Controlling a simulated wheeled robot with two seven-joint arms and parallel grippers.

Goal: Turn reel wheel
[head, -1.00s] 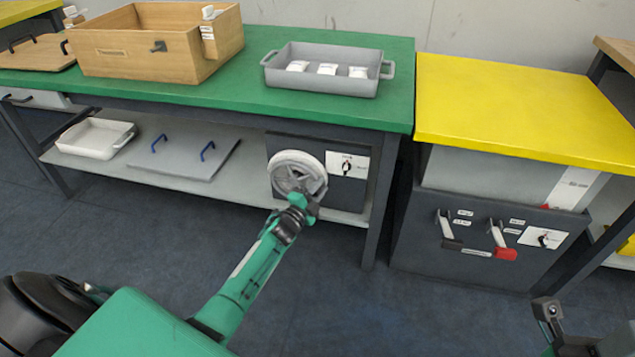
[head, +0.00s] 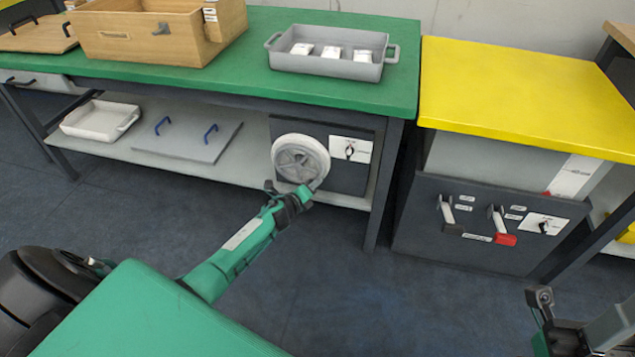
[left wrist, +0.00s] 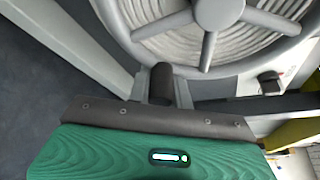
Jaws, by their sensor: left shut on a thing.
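The reel wheel (head: 300,158) is a round light-grey wheel with spokes, mounted on the dark front panel under the green table. Its rim and spokes fill the top of the left wrist view (left wrist: 208,62). My left gripper (head: 307,188) is at the wheel's lower right rim and is shut on it. In the left wrist view, a dark cylindrical handle (left wrist: 161,85) stands below the rim at the gripper; the fingertips are partly hidden. My right gripper (head: 542,302) is at the lower right, away from the wheel, and its jaw opening is unclear.
A white label with a black switch (head: 350,149) is just right of the wheel. The green table (head: 230,84) carries a wooden box (head: 150,50) and a grey tray (head: 325,68). A yellow-topped cabinet (head: 500,85) with levers stands to the right. The floor in front is clear.

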